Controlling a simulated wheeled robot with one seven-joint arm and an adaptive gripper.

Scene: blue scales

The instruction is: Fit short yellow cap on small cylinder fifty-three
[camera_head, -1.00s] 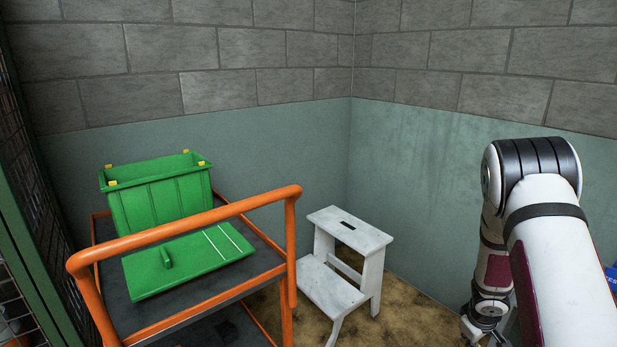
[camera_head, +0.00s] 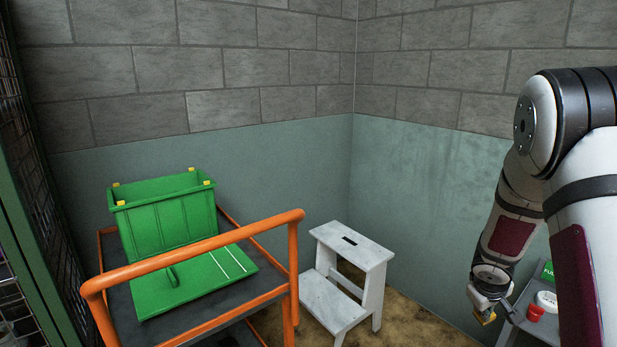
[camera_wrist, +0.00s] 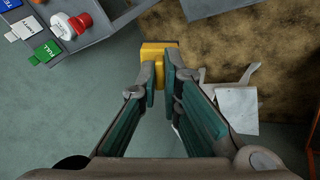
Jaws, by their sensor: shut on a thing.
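My gripper (camera_wrist: 162,75) is shut on a yellow block-like piece, the yellow cap (camera_wrist: 160,48), at its fingertips. In the head view my gripper (camera_head: 488,307) hangs at the lower right, with a bit of the yellow cap (camera_head: 487,318) at its tip. The cap is beside the left edge of a grey table in that view. On that table are a red piece (camera_head: 536,313) and a white rounded piece (camera_head: 546,299); in the wrist view they are at the upper left. No number is readable, so I cannot tell which thing is cylinder fifty-three.
The grey table (camera_wrist: 112,10) bears green, white and blue labels. A white step stool (camera_head: 335,303) stands on the brown floor. An orange trolley (camera_head: 205,322) at left carries a green crate (camera_head: 168,225) and a green lid (camera_head: 210,282). Floor between stool and table is clear.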

